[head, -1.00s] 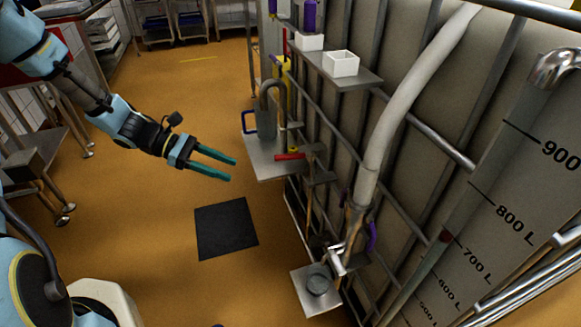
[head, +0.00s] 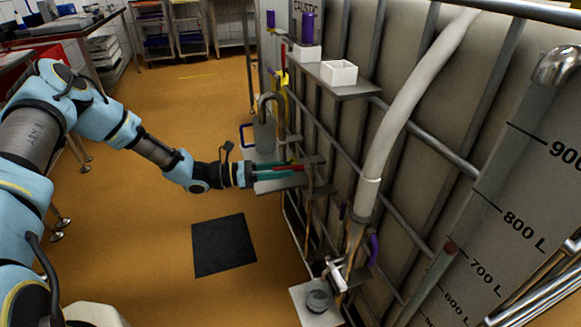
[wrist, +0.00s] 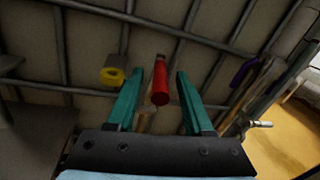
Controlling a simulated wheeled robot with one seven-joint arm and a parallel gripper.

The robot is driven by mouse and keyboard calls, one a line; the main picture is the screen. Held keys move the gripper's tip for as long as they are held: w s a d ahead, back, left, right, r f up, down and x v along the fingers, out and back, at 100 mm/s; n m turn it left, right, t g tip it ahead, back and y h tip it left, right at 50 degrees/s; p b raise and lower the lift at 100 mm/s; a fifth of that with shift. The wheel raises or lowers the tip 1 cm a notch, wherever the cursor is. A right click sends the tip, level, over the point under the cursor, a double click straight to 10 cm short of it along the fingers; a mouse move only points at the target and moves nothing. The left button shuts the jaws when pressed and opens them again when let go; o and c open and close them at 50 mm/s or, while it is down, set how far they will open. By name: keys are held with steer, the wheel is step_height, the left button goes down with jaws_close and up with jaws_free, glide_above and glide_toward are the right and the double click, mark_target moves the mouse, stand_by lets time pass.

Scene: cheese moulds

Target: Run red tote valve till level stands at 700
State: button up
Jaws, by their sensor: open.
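The red valve handle (head: 293,168) sticks out from the tote's side. In the wrist view the red handle (wrist: 160,82) points toward me between the two teal fingers, with gaps on both sides. My gripper (head: 281,170) is open around it, not clamped. The level scale (head: 520,190) is on the tote's right part, marked 900, 800, 700 and 600 L. A dull red mark (head: 449,248) sits on the sight tube close to the 700 L line; I cannot tell whether it is a float or a fixed pointer, nor read the liquid level.
A yellow handle (wrist: 113,76) is left of the red one, and a purple handle (head: 373,250) is right of it. White boxes (head: 339,73) stand on a shelf above. A thick white hose (head: 390,135) runs down the tote. A dark mat (head: 224,245) lies on the open floor.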

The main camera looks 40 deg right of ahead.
steer(key=shift+x, duration=1.2)
jaws_close()
steer(key=shift+a, duration=0.1)
stand_by(0.5)
